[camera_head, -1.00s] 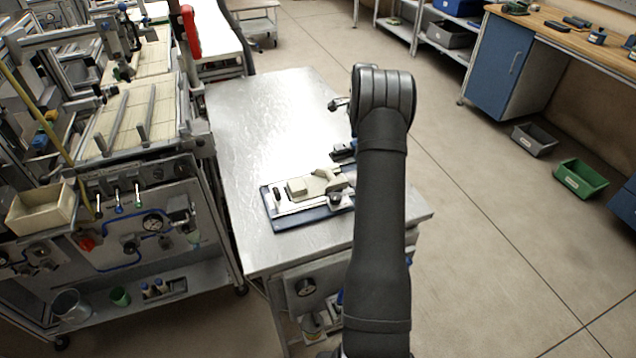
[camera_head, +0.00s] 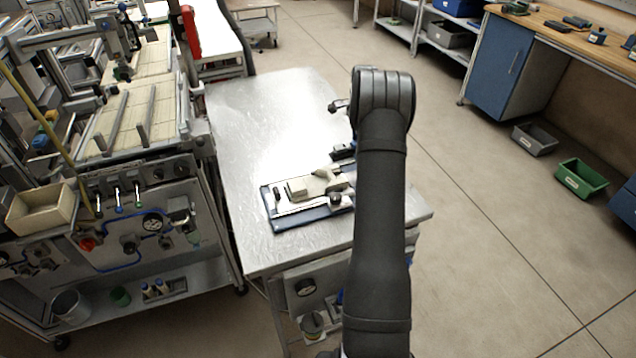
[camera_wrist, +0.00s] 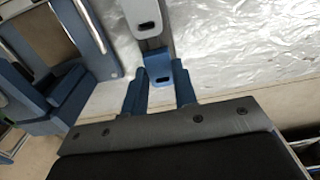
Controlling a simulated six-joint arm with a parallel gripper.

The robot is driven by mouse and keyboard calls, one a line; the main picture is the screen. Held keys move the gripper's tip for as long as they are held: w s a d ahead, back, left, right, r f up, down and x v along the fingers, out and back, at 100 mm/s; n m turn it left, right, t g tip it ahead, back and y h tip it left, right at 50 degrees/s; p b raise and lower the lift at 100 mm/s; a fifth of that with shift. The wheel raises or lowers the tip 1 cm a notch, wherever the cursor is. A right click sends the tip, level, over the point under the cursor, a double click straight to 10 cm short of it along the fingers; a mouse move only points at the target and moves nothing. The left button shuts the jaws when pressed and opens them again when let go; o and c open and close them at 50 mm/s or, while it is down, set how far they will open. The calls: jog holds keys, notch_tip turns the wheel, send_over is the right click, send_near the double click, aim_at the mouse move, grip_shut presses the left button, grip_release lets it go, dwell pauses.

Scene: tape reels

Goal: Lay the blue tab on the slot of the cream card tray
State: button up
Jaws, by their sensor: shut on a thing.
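In the wrist view, my gripper (camera_wrist: 159,90) has its two dark blue fingers on either side of the blue tab (camera_wrist: 159,72), which has a small dark hole. The gripper is shut on this tab. A pale grey piece with a dark oval opening (camera_wrist: 143,24) is just beyond the tab, joined to it in the picture by a darker grey strip. I cannot tell whether that piece is the cream card tray or whether it touches the tab. In the head view, my arm hides the gripper and tab. No cream card tray is clearly identifiable there.
A metal table (camera_head: 250,125) carries a dark blue board (camera_head: 290,222) with a cream block (camera_head: 300,188) and a dark knob (camera_head: 335,198). A small dark object (camera_head: 343,152) lies behind, near my arm. The table's back left is clear. A machine stands left.

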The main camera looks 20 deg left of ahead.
jog(key=shift+r, duration=0.15)
jog(key=shift+r, duration=2.8)
jog(key=shift+r, duration=0.15)
jog(key=shift+s+r, duration=0.2)
jog(key=shift+s, duration=0.1)
jog(key=s+r, duration=0.3)
jog(key=s, duration=0.5)
jog(key=s+r, duration=0.4)
jog(key=s, duration=0.4)
jog(key=f, duration=1)
jog(key=shift+d, duration=0.4)
jog(key=shift+f, duration=0.1)
